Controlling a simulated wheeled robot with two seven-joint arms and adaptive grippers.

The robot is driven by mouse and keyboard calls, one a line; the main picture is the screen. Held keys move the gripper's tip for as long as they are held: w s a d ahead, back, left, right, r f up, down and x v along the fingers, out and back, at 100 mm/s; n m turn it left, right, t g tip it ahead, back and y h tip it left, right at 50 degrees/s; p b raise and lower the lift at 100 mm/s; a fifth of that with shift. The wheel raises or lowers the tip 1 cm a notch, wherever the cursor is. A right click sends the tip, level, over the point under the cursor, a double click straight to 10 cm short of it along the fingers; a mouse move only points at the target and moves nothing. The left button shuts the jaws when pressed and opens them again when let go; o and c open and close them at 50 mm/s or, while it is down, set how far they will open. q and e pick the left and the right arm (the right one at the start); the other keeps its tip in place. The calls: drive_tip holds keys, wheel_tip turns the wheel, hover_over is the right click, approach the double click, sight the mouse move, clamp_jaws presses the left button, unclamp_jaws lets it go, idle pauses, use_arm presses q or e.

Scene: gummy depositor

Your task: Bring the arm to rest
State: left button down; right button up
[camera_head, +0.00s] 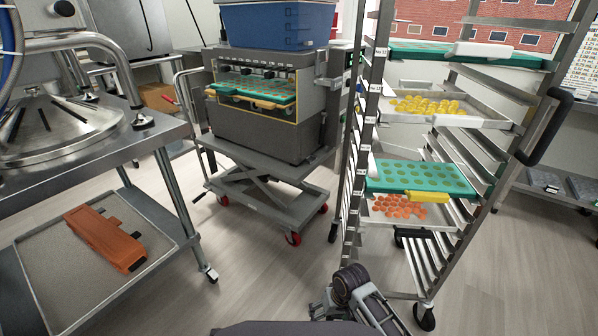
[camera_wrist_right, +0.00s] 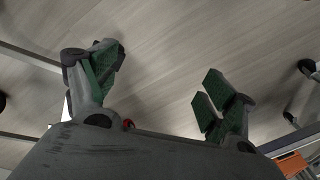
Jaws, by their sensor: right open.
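My right gripper (camera_head: 322,312) is low at the bottom of the head view, in front of the rack and above the floor. In the right wrist view my right gripper (camera_wrist_right: 165,85) shows its two green-padded fingers spread wide apart. Nothing is between them but the grey floor behind. My left gripper is not in either view.
A tray rack (camera_head: 352,165) stands just beyond my right gripper, with a green mould tray (camera_head: 425,172) and trays of yellow and orange gummies. A depositor (camera_head: 265,135) sits on a wheeled lift cart (camera_head: 262,185). A steel table (camera_head: 165,133) is at left. Floor between is clear.

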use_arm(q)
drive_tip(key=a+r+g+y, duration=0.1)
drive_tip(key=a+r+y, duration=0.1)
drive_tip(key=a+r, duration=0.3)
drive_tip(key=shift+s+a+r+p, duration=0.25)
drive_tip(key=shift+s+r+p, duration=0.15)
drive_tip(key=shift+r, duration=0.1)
use_arm(e)
drive_tip(key=s+d+r+t+h, duration=0.2)
drive_tip(key=s+d+r+t, duration=0.1)
drive_tip(key=s+d+r, duration=0.9)
drive_tip(key=shift+d+r, duration=0.3)
drive_tip(key=shift+d, duration=0.2)
use_arm(q)
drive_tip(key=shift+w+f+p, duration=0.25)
drive_tip(key=shift+p, duration=0.3)
use_arm(e)
drive_tip(key=shift+w+f, duration=0.1)
drive_tip(key=shift+f, duration=0.15)
